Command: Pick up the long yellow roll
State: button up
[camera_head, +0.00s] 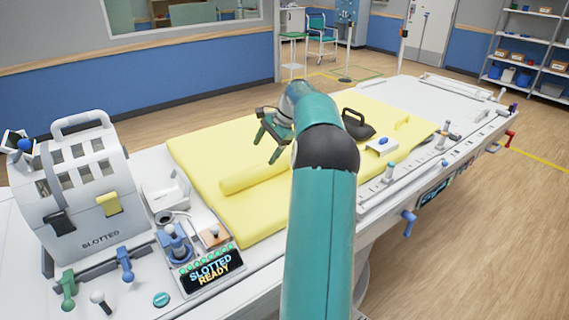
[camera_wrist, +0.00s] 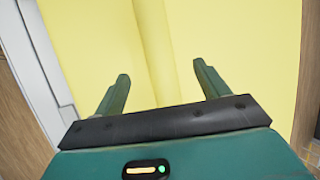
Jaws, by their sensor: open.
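The long yellow roll (camera_head: 252,175) lies on the yellow mat (camera_head: 205,155) on the table, near its left part. My arm hides the roll's right end in the head view. My gripper (camera_head: 270,141) is above the mat near the roll. In the wrist view the roll (camera_wrist: 158,50) runs away from me between the two spread fingers of my gripper (camera_wrist: 160,85). The fingers are open and empty, with the roll lying beyond them. I cannot tell how high the fingers are above it.
A white slotted case (camera_head: 80,180) stands at the table's left end, beside a display panel (camera_head: 212,272). A black handled object (camera_head: 357,125) and a small white box with a blue knob (camera_head: 382,146) are right of my arm. Rails and knobs line the right edge.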

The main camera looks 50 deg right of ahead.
aim_at(253, 171)
jog(key=x, duration=0.5)
jog(key=shift+w+f, duration=0.1)
jog(key=shift+w, duration=0.05)
jog(key=x, duration=0.5)
jog(key=shift+s+a+f, duration=0.2)
jog(key=c, duration=1.1)
jog(key=shift+r, duration=0.1)
